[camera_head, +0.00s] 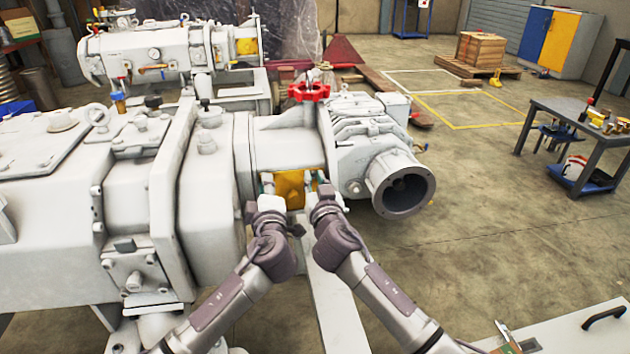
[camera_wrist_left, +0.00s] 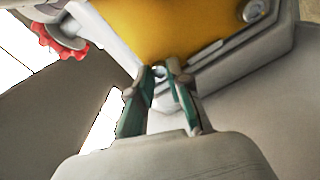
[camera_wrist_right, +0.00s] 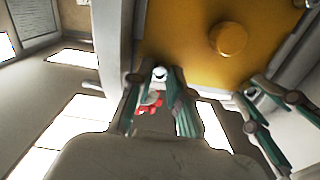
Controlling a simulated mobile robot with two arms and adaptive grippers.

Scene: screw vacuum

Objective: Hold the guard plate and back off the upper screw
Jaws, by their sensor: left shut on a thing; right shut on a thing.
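The yellow guard plate (camera_head: 289,188) sits under the pipe neck of the grey pump, largely behind my grippers in the head view. It also shows in the left wrist view (camera_wrist_left: 165,28) and the right wrist view (camera_wrist_right: 195,45), where a round yellow knob (camera_wrist_right: 229,39) stands on its face. My left gripper (camera_head: 268,183) is shut at the plate's edge; a small light piece shows between its fingertips (camera_wrist_left: 160,73). My right gripper (camera_head: 322,183) is shut around a small pale screw head (camera_wrist_right: 160,73), the upper screw, at another edge. Another screw (camera_wrist_left: 254,11) shows on the plate.
A red handwheel (camera_head: 309,91) stands above the plate. A flanged pump end (camera_head: 402,190) juts out right of my right gripper. A workbench (camera_head: 575,115) stands at the far right, and a light worktop (camera_head: 570,335) lies at lower right. Floor between is clear.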

